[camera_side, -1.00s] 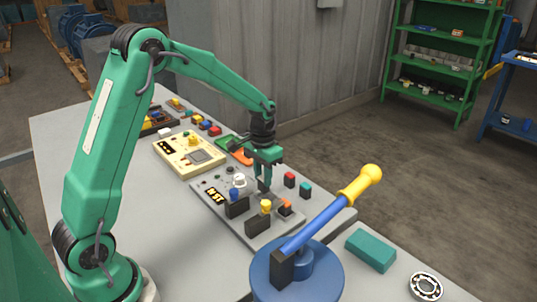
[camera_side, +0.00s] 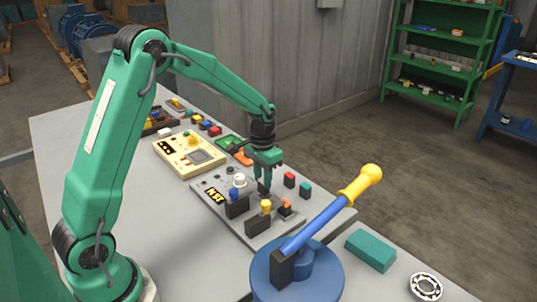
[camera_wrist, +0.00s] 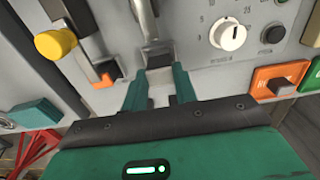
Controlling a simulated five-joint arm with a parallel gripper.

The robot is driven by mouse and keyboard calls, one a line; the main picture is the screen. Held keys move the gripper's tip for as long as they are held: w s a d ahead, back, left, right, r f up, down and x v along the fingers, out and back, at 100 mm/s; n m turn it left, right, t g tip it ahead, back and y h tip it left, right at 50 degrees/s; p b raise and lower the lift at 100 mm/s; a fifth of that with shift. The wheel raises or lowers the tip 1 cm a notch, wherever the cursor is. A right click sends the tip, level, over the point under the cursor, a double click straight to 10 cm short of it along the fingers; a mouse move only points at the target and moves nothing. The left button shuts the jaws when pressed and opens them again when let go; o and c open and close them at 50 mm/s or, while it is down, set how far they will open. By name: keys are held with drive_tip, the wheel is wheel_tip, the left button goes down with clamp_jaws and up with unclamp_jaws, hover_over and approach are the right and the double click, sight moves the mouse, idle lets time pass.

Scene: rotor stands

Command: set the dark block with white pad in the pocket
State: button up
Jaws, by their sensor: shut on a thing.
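My gripper (camera_side: 264,189) points down over the grey control panel (camera_side: 222,205). It is shut on a small dark block (camera_wrist: 157,57), which shows at the fingertips in the wrist view, close to the panel's face. The block is mostly hidden by the green fingers in the side view, and I cannot make out its white pad clearly. I cannot tell whether the block touches the panel, and the pocket is not clear in either view.
A yellow-knobbed switch (camera_side: 265,206) and an orange-tipped switch (camera_side: 285,206) stand close by the fingers. A white dial (camera_wrist: 228,35) is on the panel. A blue lever with a yellow grip (camera_side: 335,205) rises at the front right.

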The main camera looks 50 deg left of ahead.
drive_tip(key=shift+f, duration=1)
idle(1.8)
drive_tip(key=o, duration=1)
drive_tip(key=shift+o, duration=0.7)
drive_tip(key=o, duration=0.4)
drive_tip(key=shift+r, duration=0.15)
drive_tip(key=shift+r, duration=3.8)
